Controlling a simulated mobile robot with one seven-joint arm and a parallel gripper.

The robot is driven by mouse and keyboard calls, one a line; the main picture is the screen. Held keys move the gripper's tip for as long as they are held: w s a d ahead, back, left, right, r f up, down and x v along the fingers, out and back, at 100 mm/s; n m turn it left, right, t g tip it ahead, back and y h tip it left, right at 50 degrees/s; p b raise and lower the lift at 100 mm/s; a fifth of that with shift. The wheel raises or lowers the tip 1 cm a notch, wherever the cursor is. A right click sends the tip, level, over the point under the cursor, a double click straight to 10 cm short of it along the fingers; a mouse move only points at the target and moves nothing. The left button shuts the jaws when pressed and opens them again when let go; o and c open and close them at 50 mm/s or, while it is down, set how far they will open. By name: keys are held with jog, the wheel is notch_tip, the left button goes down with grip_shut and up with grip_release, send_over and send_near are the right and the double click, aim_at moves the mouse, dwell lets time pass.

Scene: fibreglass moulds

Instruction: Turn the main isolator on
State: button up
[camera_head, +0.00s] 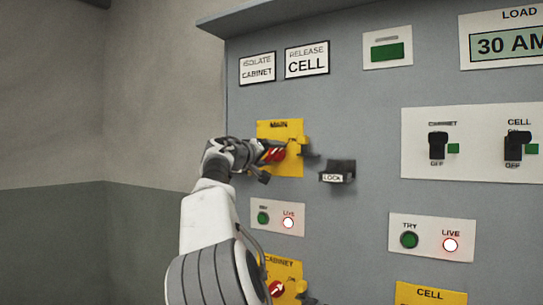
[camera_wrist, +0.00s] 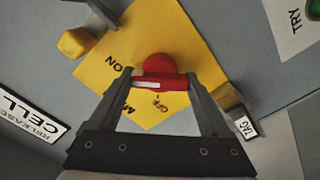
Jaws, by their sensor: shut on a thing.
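The main isolator is a yellow plate (camera_head: 292,129) labelled MAIN on the grey panel, with a red rotary handle (camera_head: 277,155). In the wrist view the yellow plate (camera_wrist: 116,61) appears rotated, with ON at its left and OFF just below the red handle (camera_wrist: 160,66). The handle has a white mark on its near end. My gripper (camera_head: 269,155) reaches it from the left. Its fingers (camera_wrist: 161,84) are shut on the handle, one on each side. My gripper hides part of the plate and handle in the head view.
A black LOCK piece (camera_head: 338,172) sticks out to the right of the plate. A TRY and LIVE plate (camera_head: 277,216) is below, its LIVE lamp lit white. A yellow CABINET isolator (camera_head: 285,268) is lower down. CABINET and CELL switches (camera_head: 470,145) are at the right.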

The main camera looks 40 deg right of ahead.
jog(key=o, duration=1.2)
jog(key=shift+s+a+f+b, duration=0.2)
jog(key=shift+a+b, duration=0.15)
jog(key=shift+a, duration=0.25)
jog(key=b+v, duration=0.4)
jog(key=v, duration=1.2)
jog(key=shift+r+b, duration=0.15)
jog(key=shift+b, duration=0.25)
jog(key=shift+s, duration=0.1)
